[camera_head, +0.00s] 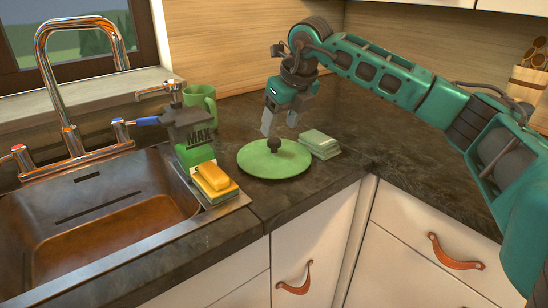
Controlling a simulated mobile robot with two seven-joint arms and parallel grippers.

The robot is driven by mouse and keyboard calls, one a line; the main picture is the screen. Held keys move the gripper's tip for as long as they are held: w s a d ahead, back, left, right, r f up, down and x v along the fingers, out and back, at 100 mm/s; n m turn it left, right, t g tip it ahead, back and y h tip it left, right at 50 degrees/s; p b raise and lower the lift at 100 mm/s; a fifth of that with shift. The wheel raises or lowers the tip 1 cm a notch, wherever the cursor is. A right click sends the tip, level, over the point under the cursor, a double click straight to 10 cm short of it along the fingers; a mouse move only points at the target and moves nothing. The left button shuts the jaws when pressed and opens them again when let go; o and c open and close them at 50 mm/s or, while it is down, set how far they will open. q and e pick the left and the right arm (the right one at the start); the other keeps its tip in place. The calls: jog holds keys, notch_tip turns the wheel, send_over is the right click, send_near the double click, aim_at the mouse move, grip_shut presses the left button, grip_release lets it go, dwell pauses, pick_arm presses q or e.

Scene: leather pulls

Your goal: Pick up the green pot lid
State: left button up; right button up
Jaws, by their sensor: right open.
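The green pot lid (262,160) lies flat on the dark countertop, right of the sink. Its round dark knob (273,144) stands up at the middle. My right gripper (281,124) comes in from the right and points down, just above and behind the knob. Its two pale fingers are apart with nothing between them. I cannot tell whether a fingertip touches the lid. My left gripper is not in view.
A stack of green sponges (320,145) lies close to the lid's right. A soap dispenser (192,135), a yellow sponge (213,177) and a green mug (203,100) stand to its left by the sink (100,235). The countertop (385,140) right of the sponges is clear under my arm.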

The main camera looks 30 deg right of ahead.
aim_at(275, 140)
jog(key=x, duration=0.5)
jog(key=shift+s+f, duration=0.1)
jog(key=shift+f, duration=0.1)
grip_shut()
dwell(0.4)
